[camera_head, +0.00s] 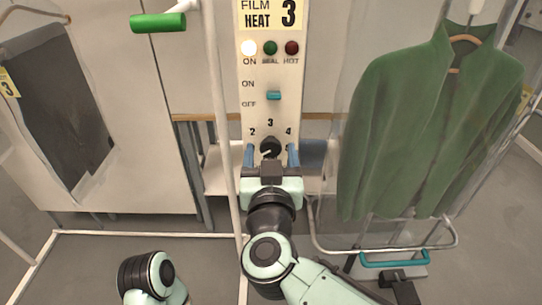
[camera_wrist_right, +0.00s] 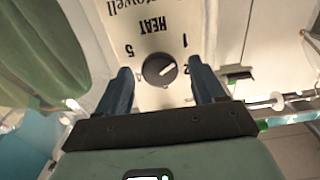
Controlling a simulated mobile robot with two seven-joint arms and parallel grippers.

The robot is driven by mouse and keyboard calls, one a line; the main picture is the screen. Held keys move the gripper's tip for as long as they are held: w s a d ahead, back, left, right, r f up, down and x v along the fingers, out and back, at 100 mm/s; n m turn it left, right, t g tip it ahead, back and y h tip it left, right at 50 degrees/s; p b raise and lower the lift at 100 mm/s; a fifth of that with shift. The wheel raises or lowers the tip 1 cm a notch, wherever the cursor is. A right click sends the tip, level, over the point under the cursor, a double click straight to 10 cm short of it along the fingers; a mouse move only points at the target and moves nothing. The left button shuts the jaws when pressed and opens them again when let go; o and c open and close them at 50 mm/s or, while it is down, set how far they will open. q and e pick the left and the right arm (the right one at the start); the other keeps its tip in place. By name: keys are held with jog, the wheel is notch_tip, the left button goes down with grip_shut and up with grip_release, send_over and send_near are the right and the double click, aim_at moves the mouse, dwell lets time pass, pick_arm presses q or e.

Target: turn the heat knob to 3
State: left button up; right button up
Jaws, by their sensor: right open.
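The heat knob (camera_head: 270,147) is a round black dial with a pale pointer mark, low on the white control panel (camera_head: 285,112). The numbers 2, 3 and 4 stand above it. In the right wrist view, which is upside down, the knob (camera_wrist_right: 160,71) shows its pointer between 1 and 2, away from 3. My right gripper (camera_head: 270,154) is open, its two blue fingers on either side of the knob. In the right wrist view the gripper (camera_wrist_right: 159,78) shows gaps between its fingers and the knob. My left gripper is not in view.
A sign (camera_head: 270,14) above reads FILM HEAT 3. The ON lamp (camera_head: 249,47) is lit white, above a teal switch (camera_head: 273,95). A green garment (camera_head: 435,120) under clear film hangs right, a dark garment (camera_head: 62,105) left. A white rail post (camera_head: 217,110) stands left of the panel.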

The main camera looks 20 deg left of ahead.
jog(key=c, duration=1)
